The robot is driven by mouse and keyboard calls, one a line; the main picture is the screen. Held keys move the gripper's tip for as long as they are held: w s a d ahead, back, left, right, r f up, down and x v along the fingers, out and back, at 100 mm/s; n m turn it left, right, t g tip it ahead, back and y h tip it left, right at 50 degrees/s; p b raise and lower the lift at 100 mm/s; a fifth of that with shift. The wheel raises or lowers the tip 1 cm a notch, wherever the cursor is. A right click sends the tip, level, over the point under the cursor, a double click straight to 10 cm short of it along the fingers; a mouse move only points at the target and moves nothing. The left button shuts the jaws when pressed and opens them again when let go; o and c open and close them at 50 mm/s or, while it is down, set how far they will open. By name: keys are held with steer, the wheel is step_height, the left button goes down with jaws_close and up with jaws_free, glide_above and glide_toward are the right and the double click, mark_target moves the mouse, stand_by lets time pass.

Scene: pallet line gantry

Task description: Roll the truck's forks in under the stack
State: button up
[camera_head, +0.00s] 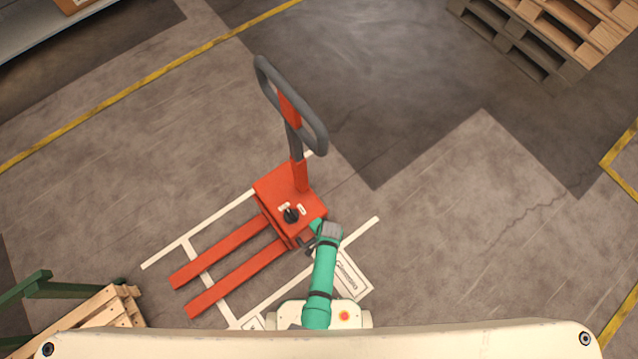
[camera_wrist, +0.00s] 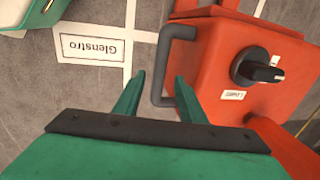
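The orange pallet truck (camera_head: 283,202) stands mid-floor in the head view, its dark tiller loop (camera_head: 262,75) rising toward the top. Its two forks (camera_head: 235,270) lie low, pointing lower left, with bare floor at their tips. In the wrist view the truck's orange body (camera_wrist: 220,75) carries a black knob and a grey side handle (camera_wrist: 159,70). My gripper (camera_wrist: 160,77) is open, with the handle's bar between its green fingertips in the picture; contact is unclear. A wooden pallet stack (camera_head: 118,305) is partly visible at lower left; another pallet stack (camera_head: 550,35) is at upper right.
White floor lines (camera_head: 200,262) frame the forks, with a printed label (camera_wrist: 92,48) beside them. A green rail (camera_head: 80,290) stands at the lower-left stack. A yellow line (camera_head: 130,93) crosses the upper left, near a grey shelf (camera_head: 50,28).

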steer(key=shift+w+a+f, duration=0.1)
steer(key=shift+w+f, duration=0.05)
steer(key=shift+f, duration=0.75)
steer(key=shift+w+a+f, duration=0.1)
steer(key=shift+w+f, duration=0.05)
steer(key=shift+f, duration=0.7)
steer(key=shift+s, duration=0.1)
jaws_close()
